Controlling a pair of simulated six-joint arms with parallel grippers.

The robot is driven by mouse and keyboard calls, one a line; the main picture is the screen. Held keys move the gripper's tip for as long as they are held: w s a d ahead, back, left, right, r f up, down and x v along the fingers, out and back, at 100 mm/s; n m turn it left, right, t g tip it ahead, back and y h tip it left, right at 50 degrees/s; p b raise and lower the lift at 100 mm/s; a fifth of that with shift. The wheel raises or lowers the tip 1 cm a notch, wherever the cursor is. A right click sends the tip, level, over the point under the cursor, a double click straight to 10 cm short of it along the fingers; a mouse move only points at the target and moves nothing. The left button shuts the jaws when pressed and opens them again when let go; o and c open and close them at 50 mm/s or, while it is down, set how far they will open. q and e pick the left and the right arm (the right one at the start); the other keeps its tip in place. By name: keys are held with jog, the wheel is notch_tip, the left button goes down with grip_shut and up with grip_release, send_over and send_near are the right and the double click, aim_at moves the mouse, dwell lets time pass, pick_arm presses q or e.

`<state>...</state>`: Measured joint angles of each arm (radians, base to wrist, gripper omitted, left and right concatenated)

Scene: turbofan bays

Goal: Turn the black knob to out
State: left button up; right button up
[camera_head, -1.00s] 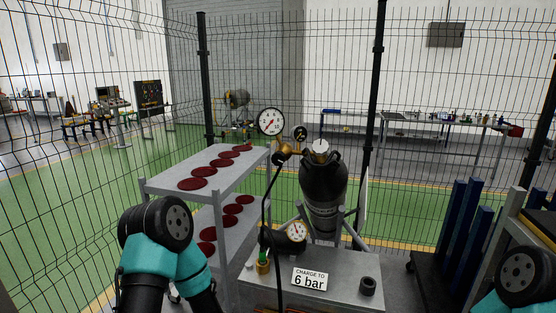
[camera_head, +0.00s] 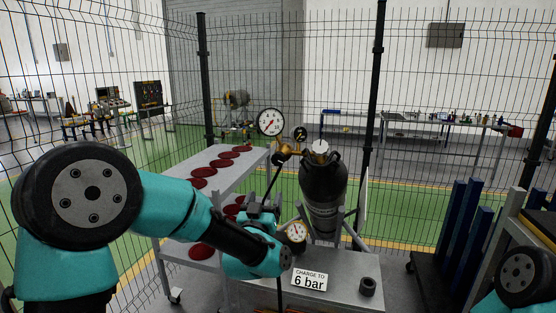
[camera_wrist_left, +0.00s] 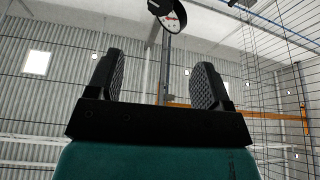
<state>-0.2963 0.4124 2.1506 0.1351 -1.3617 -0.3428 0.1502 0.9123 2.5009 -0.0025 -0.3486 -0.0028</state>
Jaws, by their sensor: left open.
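My left gripper (camera_head: 263,205) is in front of the regulator on the grey bench, fingers pointing up. In the left wrist view its two fingers (camera_wrist_left: 158,82) are spread with nothing between them. The lower pressure gauge (camera_head: 296,232) shows just right of my left arm. The black part left of that gauge is now hidden behind my arm and gripper, so I cannot make out the black knob or its setting. A dark grey gas cylinder (camera_head: 323,185) stands upright behind the gauge. My right gripper is not visible.
A sign (camera_head: 309,281) reading "CHARGE TO 6 bar" and a short dark hollow cylinder (camera_head: 368,286) are on the bench (camera_head: 345,268). A shelf cart (camera_head: 217,168) with red discs is close behind my left arm. A large gauge (camera_head: 270,122) stands above. Wire fence surrounds the area.

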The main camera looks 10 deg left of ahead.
aim_at(277, 160)
pick_arm(q)
jog(key=x, duration=1.7)
jog(key=shift+w, duration=0.3)
jog(key=c, duration=0.9)
